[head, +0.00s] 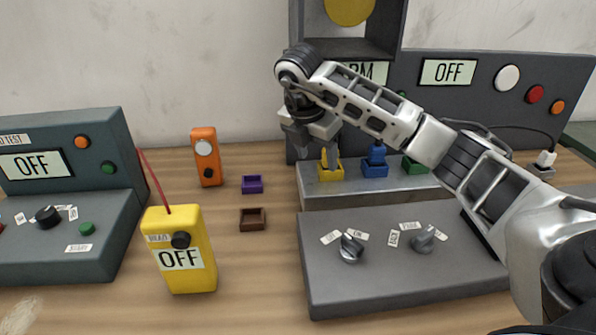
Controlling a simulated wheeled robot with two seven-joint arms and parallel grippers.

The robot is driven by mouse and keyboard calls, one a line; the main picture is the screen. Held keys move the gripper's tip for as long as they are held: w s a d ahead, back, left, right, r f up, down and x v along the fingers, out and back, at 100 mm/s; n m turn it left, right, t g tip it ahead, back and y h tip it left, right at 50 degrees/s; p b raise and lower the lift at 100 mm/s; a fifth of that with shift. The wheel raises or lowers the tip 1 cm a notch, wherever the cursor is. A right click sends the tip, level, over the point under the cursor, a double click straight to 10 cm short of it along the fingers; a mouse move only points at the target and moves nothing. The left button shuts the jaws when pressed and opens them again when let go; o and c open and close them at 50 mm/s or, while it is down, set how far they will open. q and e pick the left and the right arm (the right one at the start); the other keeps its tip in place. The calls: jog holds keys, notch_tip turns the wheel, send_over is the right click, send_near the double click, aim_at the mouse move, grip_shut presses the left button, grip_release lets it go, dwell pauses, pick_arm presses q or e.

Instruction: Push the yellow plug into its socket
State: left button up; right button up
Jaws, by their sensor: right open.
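The yellow socket (330,174) is on the front ledge of the grey panel, left of the blue one. A small upright piece stands at the yellow socket; my gripper covers its upper part, so I cannot tell how deep the yellow plug sits. My right gripper (318,147) points down just above and beside the yellow socket, its jaws open. Its fingers are small and partly hidden, so contact with the plug cannot be told. My left gripper is out of view.
A blue socket (375,169) with a blue plug and a green socket (414,165) stand close on the right. A knob panel (400,275) lies in front. A yellow meter (182,270), orange device (206,160), purple tray (252,185) and brown tray (252,222) stand left.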

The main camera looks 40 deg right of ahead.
jog(key=s+a, duration=0.1)
jog(key=a, duration=0.5)
jog(key=shift+s+a+p, duration=0.2)
jog(key=shift+s+p, duration=0.15)
jog(key=shift+s, duration=0.05)
